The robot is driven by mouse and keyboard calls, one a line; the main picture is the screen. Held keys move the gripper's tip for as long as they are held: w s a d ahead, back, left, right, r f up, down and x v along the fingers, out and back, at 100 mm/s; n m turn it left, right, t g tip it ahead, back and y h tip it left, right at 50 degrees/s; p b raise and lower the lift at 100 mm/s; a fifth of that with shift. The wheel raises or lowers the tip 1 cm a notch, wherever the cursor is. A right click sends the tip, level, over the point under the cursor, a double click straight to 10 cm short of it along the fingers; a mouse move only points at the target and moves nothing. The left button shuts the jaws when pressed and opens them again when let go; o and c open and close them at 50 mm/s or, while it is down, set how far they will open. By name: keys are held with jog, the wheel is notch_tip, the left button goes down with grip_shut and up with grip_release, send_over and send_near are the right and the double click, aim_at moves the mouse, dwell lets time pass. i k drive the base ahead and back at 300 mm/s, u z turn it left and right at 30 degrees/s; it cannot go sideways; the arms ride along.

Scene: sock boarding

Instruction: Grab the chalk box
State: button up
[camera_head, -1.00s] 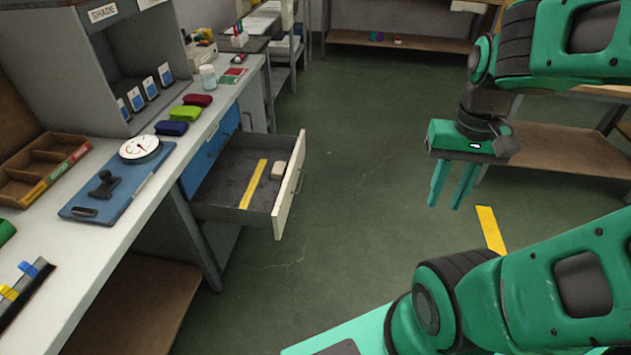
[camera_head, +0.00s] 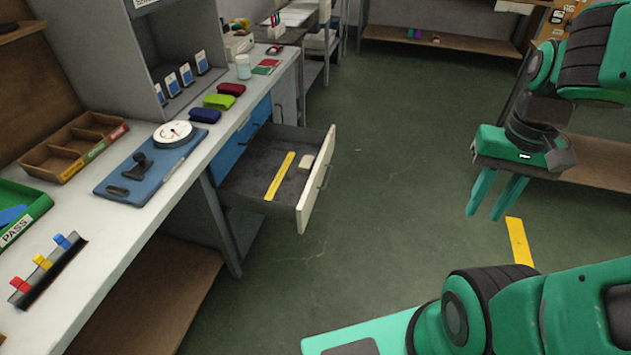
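An open drawer (camera_head: 252,191) sticks out from the workbench left of the picture's middle. In it lie a small pale beige box (camera_head: 307,163), which looks like the chalk box, and a yellow ruler-like strip (camera_head: 280,177) to its left. The box rests near the drawer's front panel, and I can read no label on it. My gripper (camera_head: 484,214) points down over the floor at the right, well apart from the drawer. Its two fingers are spread with an empty gap between them.
The workbench (camera_head: 100,254) along the left carries a blue board with a dial gauge (camera_head: 173,133), folded cloths (camera_head: 218,101), a wooden tray (camera_head: 75,145) and a green PASS tray (camera_head: 18,212). The green floor (camera_head: 390,195) between drawer and gripper is clear.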

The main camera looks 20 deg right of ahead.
aim_at(305, 167)
jog(key=u, duration=0.8)
jog(key=i, duration=1.5)
jog(key=z, duration=2.25)
